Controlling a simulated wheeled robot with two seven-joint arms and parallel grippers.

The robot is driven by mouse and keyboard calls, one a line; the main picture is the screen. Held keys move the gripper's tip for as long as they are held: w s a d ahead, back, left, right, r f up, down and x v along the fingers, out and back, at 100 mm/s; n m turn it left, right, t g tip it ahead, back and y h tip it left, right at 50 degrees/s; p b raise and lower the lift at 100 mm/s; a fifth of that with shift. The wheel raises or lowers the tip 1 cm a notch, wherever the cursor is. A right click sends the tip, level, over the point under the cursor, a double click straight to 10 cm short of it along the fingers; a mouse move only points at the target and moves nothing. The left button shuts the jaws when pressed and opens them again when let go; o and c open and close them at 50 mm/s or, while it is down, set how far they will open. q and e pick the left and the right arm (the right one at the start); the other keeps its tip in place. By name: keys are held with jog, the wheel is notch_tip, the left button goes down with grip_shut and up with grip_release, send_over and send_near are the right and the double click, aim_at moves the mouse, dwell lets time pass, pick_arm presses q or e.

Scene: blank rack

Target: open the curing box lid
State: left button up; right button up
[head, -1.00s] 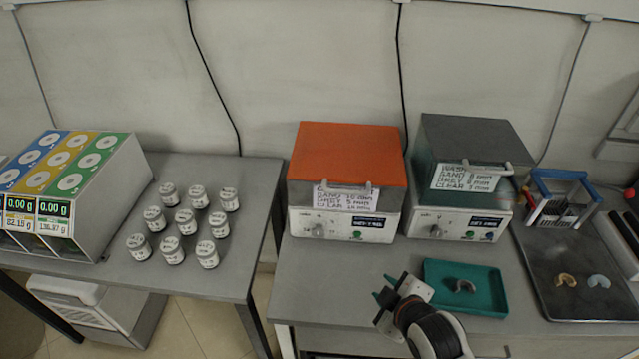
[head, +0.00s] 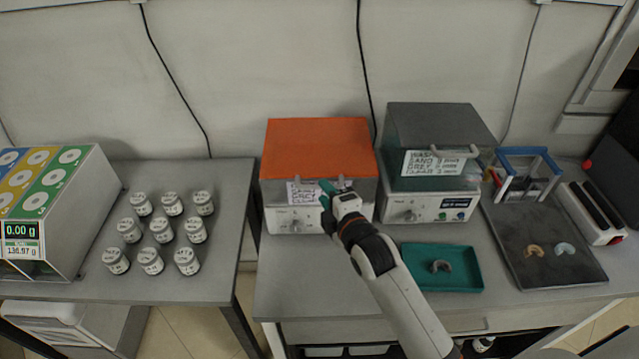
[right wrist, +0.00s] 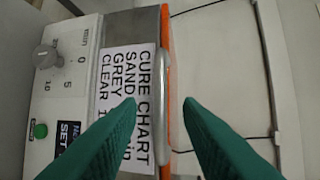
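The curing box has an orange lid (head: 318,143) that is down on its pale body (head: 291,220). In the right wrist view its front carries a label (right wrist: 119,75) reading CURE CHART. A metal bar handle (right wrist: 161,100) runs beside the label at the lid's edge. My right gripper (head: 335,188) is in front of the handle in the head view. In the right wrist view its two green fingers (right wrist: 160,103) are apart, with the handle showing between them. I cannot tell whether either finger touches it. My left gripper is not in view.
A grey-lidded wash box (head: 435,135) stands close on the right. A teal tray (head: 465,277) with a grey arch lies at the bench front, beside my right arm. A dark tray (head: 565,270) is further right. Several jars (head: 162,229) stand on the left table.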

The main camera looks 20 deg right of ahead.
jog(key=shift+x, duration=1.95)
jog(key=shift+c, duration=0.5)
grip_shut()
